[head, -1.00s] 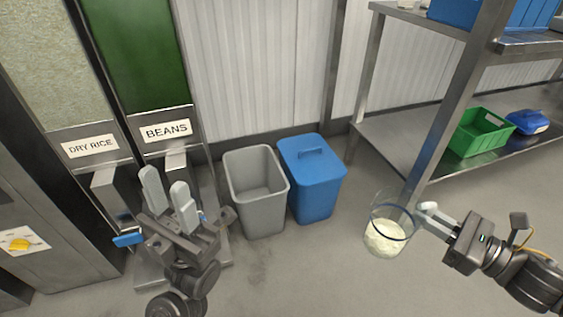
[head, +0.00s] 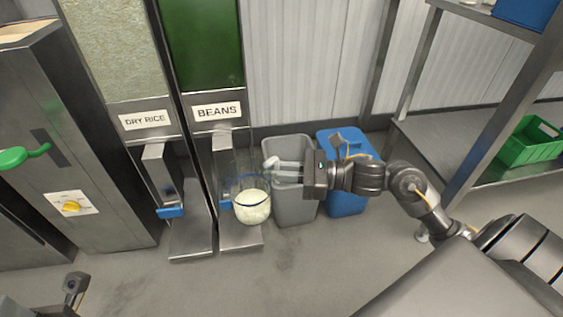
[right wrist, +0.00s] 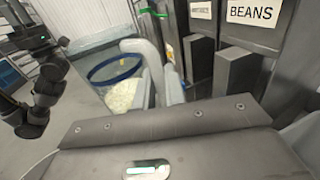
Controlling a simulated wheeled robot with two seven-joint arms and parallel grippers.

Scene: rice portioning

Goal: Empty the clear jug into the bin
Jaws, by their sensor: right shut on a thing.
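The clear jug (head: 252,186) has a blue rim and holds white rice (head: 252,207). In the head view it hangs roughly upright in front of the beans dispenser, just left of the bin. My right gripper (head: 276,165) is shut on the jug, coming from its right side. The right wrist view shows the jug (right wrist: 105,72) beyond the gripper fingers (right wrist: 160,75). The open grey bin (head: 297,208) stands behind and right of the jug; my right gripper covers part of its opening. The left gripper's fingers are out of view.
A blue lidded bin (head: 345,203) stands right of the grey bin, partly behind my right arm. Dispensers labelled dry rice (head: 143,120) and beans (head: 217,111) stand at left. A metal shelf (head: 430,140) with a green crate (head: 530,143) is at right. Floor in front is clear.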

